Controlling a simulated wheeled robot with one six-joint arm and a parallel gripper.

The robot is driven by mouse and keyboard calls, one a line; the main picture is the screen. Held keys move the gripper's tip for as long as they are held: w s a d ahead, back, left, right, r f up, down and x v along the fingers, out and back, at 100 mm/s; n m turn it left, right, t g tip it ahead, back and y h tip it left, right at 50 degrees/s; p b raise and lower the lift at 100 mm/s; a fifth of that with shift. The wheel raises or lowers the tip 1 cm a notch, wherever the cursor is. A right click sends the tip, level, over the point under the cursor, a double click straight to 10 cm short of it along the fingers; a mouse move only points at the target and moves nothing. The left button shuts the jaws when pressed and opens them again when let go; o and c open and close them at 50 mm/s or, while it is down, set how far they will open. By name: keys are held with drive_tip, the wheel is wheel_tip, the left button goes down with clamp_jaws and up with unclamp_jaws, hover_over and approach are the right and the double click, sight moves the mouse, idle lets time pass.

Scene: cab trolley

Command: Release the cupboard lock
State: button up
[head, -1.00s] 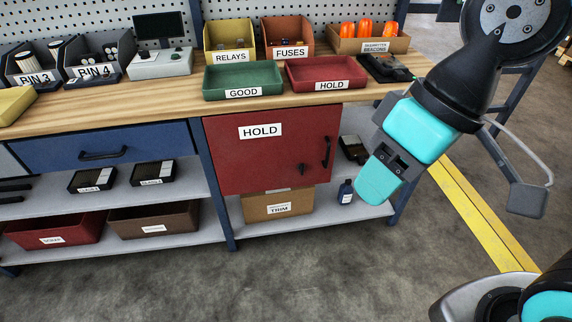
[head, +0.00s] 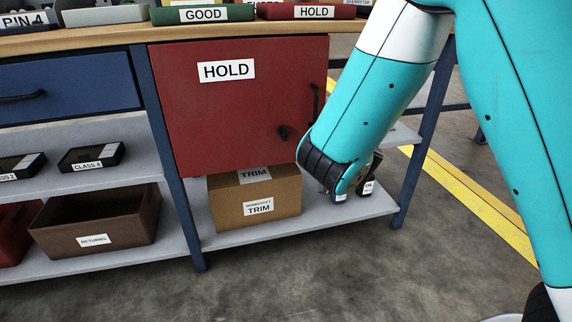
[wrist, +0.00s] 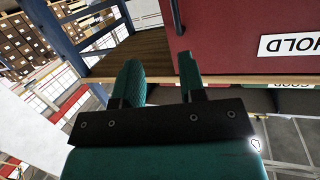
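The red cupboard door (head: 225,115), labelled HOLD, hangs shut under the bench. Its small dark lock knob (head: 283,132) is low on the right side, and a black bar handle (head: 315,102) runs along the right edge. My gripper (wrist: 160,68) shows in the wrist view with two green fingers apart and nothing between them. In the head view my arm hides the gripper, close to the door's lower right corner. The wrist view shows the red door (wrist: 230,35) beyond the right finger, with part of the handle (wrist: 178,12). The lock knob is not visible there.
A cardboard TRIM box (head: 255,205) stands on the lower shelf (head: 225,240) below the door. Small bottles (head: 367,187) stand beside my wrist. A blue bench post (head: 425,140) is on the right. Open floor (head: 330,275) lies in front.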

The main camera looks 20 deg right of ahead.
drive_tip(key=w+a+f+n+t+y+b, duration=0.2)
drive_tip(key=a+f+n+t+y+b, duration=0.15)
drive_tip(key=a+f+b, duration=0.35)
drive_tip(key=p, duration=0.8)
approach(285, 129)
drive_tip(key=r, duration=0.1)
drive_tip(key=shift+n+g+y, duration=0.25)
drive_tip(key=shift+y, duration=0.1)
drive_tip(key=w, duration=0.6)
drive_tip(key=w+p, duration=0.1)
drive_tip(key=w, duration=0.2)
drive_tip(key=shift+w+d+f, duration=0.2)
drive_tip(key=shift+f, duration=0.1)
drive_tip(key=shift+c, duration=0.4)
clamp_jaws()
